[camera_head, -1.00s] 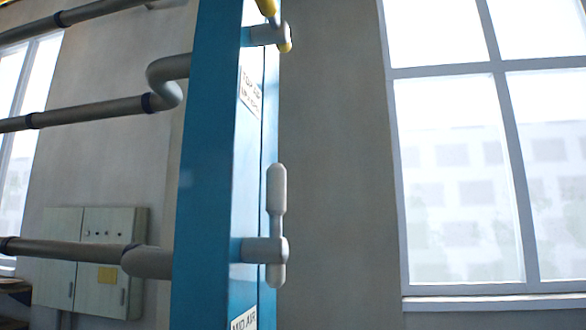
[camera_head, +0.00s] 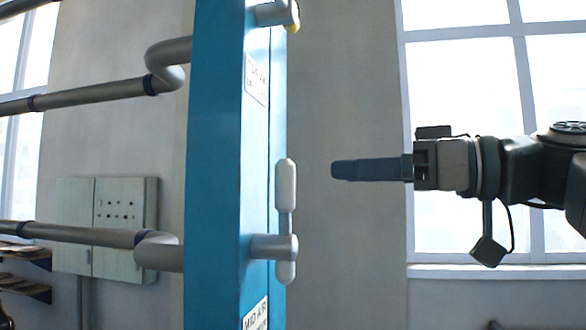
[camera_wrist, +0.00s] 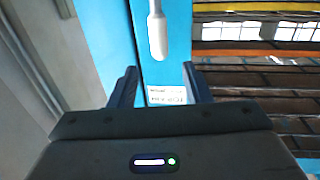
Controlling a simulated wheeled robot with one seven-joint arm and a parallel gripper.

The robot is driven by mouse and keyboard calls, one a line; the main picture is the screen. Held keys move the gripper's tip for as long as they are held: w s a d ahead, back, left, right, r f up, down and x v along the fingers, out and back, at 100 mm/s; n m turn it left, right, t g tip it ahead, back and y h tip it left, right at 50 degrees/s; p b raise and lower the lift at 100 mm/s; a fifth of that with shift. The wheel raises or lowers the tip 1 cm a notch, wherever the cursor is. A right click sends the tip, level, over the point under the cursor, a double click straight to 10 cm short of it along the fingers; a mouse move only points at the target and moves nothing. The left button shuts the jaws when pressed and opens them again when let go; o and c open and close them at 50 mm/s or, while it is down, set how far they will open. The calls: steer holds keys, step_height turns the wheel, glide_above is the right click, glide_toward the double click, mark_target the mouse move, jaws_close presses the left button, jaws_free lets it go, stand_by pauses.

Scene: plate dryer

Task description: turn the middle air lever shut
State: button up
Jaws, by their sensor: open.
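The middle air lever (camera_head: 286,185) is a pale grey handle standing upright on a round grey hub (camera_head: 268,247) on the edge of a blue post (camera_head: 215,170). A label (camera_head: 256,314) reading MID AIR sits below it. My gripper (camera_head: 336,170) is right of the lever, apart from it, about level with its upper end. In the wrist view my open fingers (camera_wrist: 158,82) have nothing between them. A pale lever end (camera_wrist: 158,40) shows just above them, with a label (camera_wrist: 166,96) too small to read below; I cannot tell which lever this is.
Another hub (camera_head: 275,13) is higher on the post. Grey pipes (camera_head: 80,233) join the post from the left. A control box (camera_head: 118,215) hangs on the wall behind. The wrist view shows stacked racks (camera_wrist: 260,80) at the right. Space right of the lever is free up to my gripper.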

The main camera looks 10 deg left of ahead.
mark_target(285, 204)
steer(key=p+x, duration=0.2)
steer(key=x, duration=0.8)
steer(key=shift+p, duration=0.3)
steer(key=shift+d, duration=0.1)
steer(key=shift+c, duration=0.3)
jaws_close()
